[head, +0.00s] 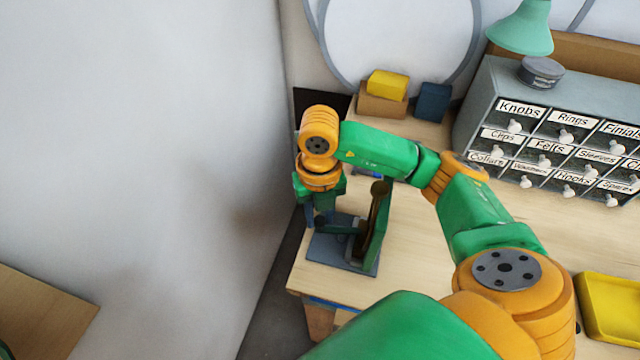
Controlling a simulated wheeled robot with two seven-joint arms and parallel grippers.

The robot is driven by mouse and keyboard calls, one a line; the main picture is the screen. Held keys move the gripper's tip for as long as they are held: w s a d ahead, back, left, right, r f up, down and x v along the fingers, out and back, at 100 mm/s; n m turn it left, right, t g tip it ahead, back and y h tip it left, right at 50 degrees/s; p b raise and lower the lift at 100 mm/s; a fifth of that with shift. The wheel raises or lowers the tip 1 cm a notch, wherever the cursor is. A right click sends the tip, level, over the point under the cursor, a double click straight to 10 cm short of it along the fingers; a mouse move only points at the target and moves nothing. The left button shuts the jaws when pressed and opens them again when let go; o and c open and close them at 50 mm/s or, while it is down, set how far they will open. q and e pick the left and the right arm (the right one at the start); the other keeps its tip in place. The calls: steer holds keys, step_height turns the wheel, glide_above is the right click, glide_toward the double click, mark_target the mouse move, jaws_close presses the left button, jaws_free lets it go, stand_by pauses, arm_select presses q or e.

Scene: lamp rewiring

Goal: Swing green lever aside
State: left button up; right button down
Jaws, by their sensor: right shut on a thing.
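My right arm reaches across the workbench to its left end. My right gripper (322,222) is at the dark blue base plate (325,250) of a small stand there. The green lever (377,228) looks like the upright green piece on that stand, beside a dark brown arm with a round end (380,188). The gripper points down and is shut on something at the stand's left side. My own wrist hides most of the fingers, so I cannot see exactly what part is between them. My left gripper is not in view.
A grey drawer cabinet (495,88) with labelled drawers stands at the back right, with a round grey tin (541,72) on top. A yellow tray (610,308) lies at right. A wall is close on the left.

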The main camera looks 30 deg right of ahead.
steer(key=n+b, duration=0.1)
steer(key=s+n+b, duration=0.1)
steer(key=n+b, duration=0.1)
steer(key=shift+s+a+f+n, duration=0.15)
steer(key=shift+a+f+n, duration=0.1)
steer(key=shift+a+n, duration=0.1)
steer(key=n+b, duration=0.1)
steer(key=s+n+b, duration=0.1)
steer(key=n, duration=0.1)
steer(key=shift+s+a+n, duration=0.15)
steer(key=shift+s+n, duration=0.1)
steer(key=n+b, duration=0.1)
steer(key=s+n+b, duration=0.1)
steer(key=n, duration=0.1)
steer(key=shift+s+r+n, duration=0.1)
steer(key=shift+s+n, duration=0.1)
steer(key=shift+n, duration=0.1)
steer(key=shift+s+d+r+n+b, duration=0.15)
steer(key=shift+s+n+b, duration=0.25)
steer(key=shift+n, duration=0.4)
steer(key=shift+s+d+f+n+b, duration=0.1)
steer(key=shift+s+d+n+b, duration=0.15)
steer(key=shift+n+b, duration=0.4)
steer(key=shift+r+n, duration=0.1)
steer(key=shift+n, duration=0.25)
steer(key=c, duration=0.6)
jaws_free()
